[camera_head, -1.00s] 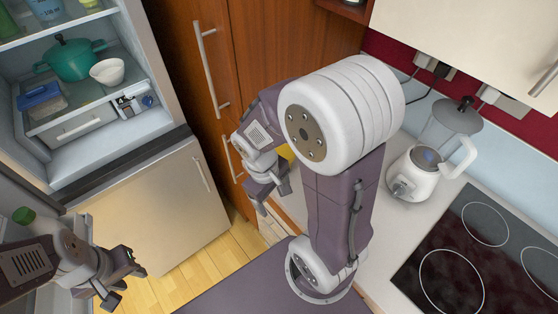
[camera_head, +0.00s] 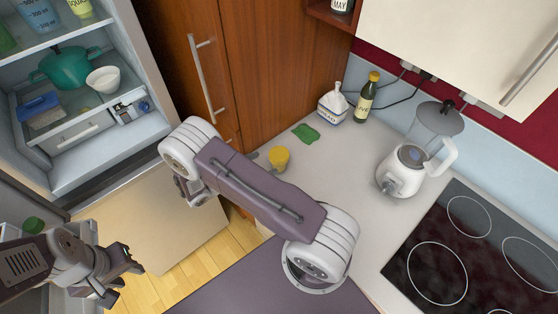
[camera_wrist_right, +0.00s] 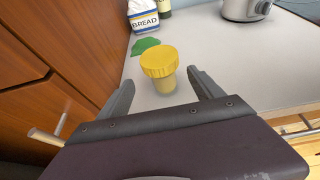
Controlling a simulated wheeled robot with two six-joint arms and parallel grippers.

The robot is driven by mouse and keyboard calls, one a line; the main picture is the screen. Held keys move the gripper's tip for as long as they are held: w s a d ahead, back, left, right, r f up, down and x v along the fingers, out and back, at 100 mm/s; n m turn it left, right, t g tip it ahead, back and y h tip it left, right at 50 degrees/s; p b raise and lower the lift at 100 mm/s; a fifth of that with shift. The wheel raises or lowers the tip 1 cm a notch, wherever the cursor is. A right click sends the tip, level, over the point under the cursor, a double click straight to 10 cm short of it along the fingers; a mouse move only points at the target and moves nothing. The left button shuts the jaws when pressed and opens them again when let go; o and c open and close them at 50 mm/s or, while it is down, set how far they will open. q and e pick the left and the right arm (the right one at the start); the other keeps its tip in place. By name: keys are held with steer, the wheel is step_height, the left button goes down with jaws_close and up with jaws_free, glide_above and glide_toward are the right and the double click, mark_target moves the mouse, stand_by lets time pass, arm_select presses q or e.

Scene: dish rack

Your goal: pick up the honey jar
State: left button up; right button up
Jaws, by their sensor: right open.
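The honey jar (camera_head: 279,158) stands upright on the counter, with a wide yellow lid. It also shows in the right wrist view (camera_wrist_right: 160,64), its lid hiding much of its body. My right gripper (camera_wrist_right: 160,80) is open, with the jar ahead between the lines of its fingers, not gripped. In the head view the right arm's forearm crosses in front of the counter and the right fingers are hidden. My left gripper (camera_head: 124,281) is at the lower left, apart from the jar, open and empty.
Behind the jar are a green leafy item (camera_head: 306,133), a bread bag (camera_head: 333,104) and a dark bottle (camera_head: 366,98). A wooden cabinet (camera_head: 270,60) borders the counter. The fridge (camera_head: 75,150) is open at left.

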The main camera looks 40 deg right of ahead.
mark_target(271, 161)
steer(key=p+x, duration=0.1)
steer(key=x, duration=0.2)
steer(key=shift+d+f, duration=0.1)
steer(key=shift+d, duration=0.2)
steer(key=shift+w+d+f, duration=0.1)
steer(key=shift+d+f, duration=0.05)
steer(key=shift+f, duration=0.05)
steer(key=p+x, duration=0.1)
steer(key=x, duration=0.1)
steer(key=p+x, duration=0.1)
steer(key=x, duration=0.2)
steer(key=shift+f+p, duration=0.35)
steer(key=shift+f, duration=0.1)
steer(key=c, duration=1.7)
steer(key=shift+o, duration=0.2)
